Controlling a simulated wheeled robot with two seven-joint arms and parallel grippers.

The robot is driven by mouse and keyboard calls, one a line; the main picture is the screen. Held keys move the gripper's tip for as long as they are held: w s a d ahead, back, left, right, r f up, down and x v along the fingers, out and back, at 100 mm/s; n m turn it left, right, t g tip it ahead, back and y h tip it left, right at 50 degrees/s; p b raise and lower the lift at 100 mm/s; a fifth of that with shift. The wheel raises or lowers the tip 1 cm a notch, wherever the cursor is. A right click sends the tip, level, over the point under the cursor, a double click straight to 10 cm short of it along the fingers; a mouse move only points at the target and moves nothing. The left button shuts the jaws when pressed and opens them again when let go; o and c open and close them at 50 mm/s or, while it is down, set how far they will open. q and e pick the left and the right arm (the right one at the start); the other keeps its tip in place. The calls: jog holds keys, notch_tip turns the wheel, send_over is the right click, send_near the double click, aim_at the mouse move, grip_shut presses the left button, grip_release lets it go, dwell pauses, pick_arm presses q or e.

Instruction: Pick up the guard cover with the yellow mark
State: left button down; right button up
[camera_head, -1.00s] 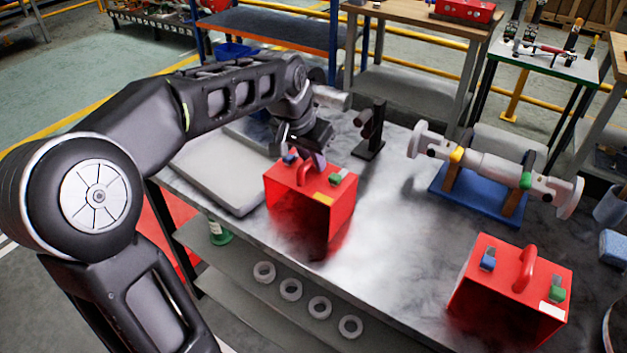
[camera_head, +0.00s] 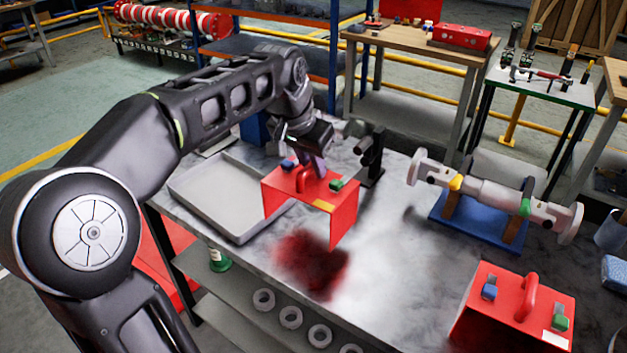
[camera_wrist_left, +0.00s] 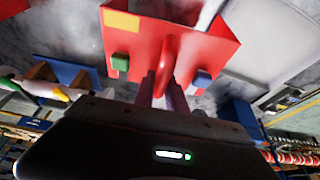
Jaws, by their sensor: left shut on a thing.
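The red guard cover with the yellow mark (camera_head: 312,199) hangs above the metal table, with a blurred red reflection below it. It has a blue latch and a green latch on top, and a red handle between them. My left gripper (camera_head: 312,172) is shut on that handle from above. In the left wrist view the gripper (camera_wrist_left: 164,92) grips the handle, and the cover (camera_wrist_left: 170,40) shows its yellow mark at upper left. A second red guard cover (camera_head: 503,302), with a white mark, stands on the table at lower right. My right gripper is not in view.
A grey tray (camera_head: 196,187) lies left of the held cover. A dark stand (camera_head: 371,160) is close to its right. A shaft (camera_head: 486,189) with flanged ends rests on a blue base (camera_head: 470,228) further right. The table's middle is bare.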

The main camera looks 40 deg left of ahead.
pick_arm(q)
notch_tip(320, 180, up, 4)
jog(key=shift+r, duration=0.35)
dwell(0.5)
